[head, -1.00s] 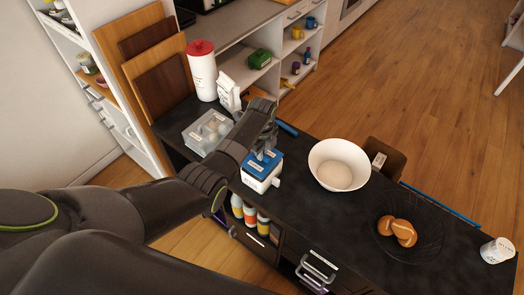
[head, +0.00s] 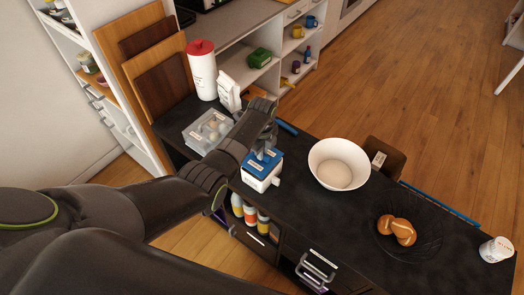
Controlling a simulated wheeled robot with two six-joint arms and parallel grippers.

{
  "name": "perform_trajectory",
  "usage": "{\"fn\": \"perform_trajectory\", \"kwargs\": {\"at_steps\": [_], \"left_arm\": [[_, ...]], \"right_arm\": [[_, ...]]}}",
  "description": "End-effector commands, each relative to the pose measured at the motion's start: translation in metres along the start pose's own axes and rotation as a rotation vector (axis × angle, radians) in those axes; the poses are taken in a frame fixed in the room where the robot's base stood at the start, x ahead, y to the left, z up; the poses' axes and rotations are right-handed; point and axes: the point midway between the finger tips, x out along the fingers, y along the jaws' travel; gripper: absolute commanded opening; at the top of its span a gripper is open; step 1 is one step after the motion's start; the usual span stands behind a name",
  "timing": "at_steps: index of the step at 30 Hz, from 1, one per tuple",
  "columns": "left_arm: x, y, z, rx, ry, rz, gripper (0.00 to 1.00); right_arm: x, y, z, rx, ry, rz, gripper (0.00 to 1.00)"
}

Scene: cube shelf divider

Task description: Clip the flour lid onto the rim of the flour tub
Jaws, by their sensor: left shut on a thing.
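The white flour tub (head: 259,183) stands on the dark counter left of the white bowl, with a label on its front and a small white tab at its right side. The blue flour lid (head: 255,167) sits over the tub's top and looks roughly level. I cannot tell whether its edge is fully seated on the rim. My left gripper (head: 265,152) reaches down from above, shut on the lid; its fingers hide part of the lid's top and far edge. My right gripper is not in view.
A clear container with eggs (head: 194,137) stands left of my left gripper. A white bag (head: 229,92) and a red-topped canister (head: 203,78) stand behind. The white bowl (head: 322,151) is to the right, then a wire basket with bread (head: 397,230) and a white cup (head: 496,250).

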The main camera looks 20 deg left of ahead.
Motion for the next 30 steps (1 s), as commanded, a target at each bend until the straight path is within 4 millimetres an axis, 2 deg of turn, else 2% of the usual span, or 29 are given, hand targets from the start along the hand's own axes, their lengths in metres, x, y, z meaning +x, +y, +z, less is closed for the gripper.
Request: {"fn": "perform_trajectory", "kwargs": {"at_steps": [30], "left_arm": [[0.023,0.0,0.0,0.0,0.0,0.001,0.0]], "right_arm": [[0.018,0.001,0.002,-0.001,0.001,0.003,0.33]]}}
